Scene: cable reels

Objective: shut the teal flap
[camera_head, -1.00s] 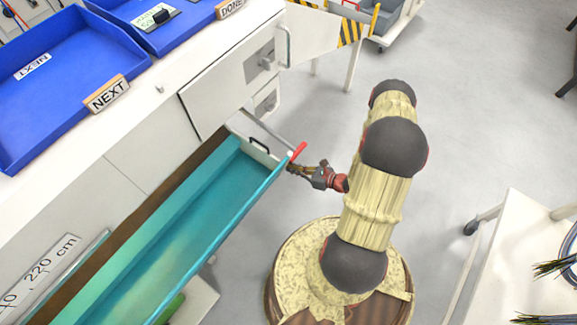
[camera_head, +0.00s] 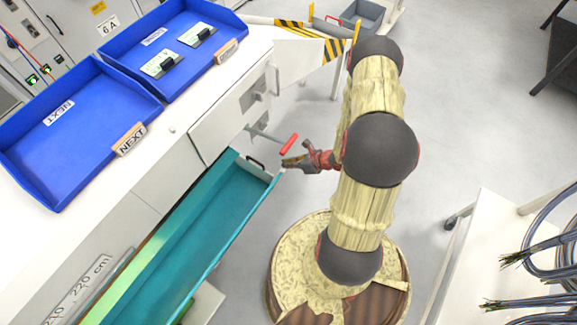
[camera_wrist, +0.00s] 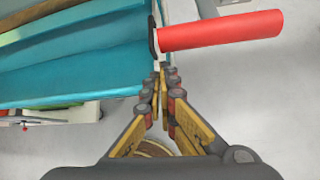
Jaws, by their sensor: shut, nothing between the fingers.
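The teal flap (camera_head: 205,230) runs along the front of the white bench, tilted out and open like a long trough. A red handle (camera_head: 289,145) sticks out at its far end; it shows large in the wrist view (camera_wrist: 220,30). My gripper (camera_head: 286,162) is shut and empty at that far end, just beside the handle. In the wrist view the closed fingertips (camera_wrist: 161,80) are at the flap's end edge, below the handle's black bracket. Whether they touch it I cannot tell. The flap's near end is out of frame.
The white bench carries a blue NEXT tray (camera_head: 75,130) and a second blue tray (camera_head: 170,40) with cards. A white cart (camera_head: 480,260) with cable coils stands at the right. Grey floor is clear beyond my arm.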

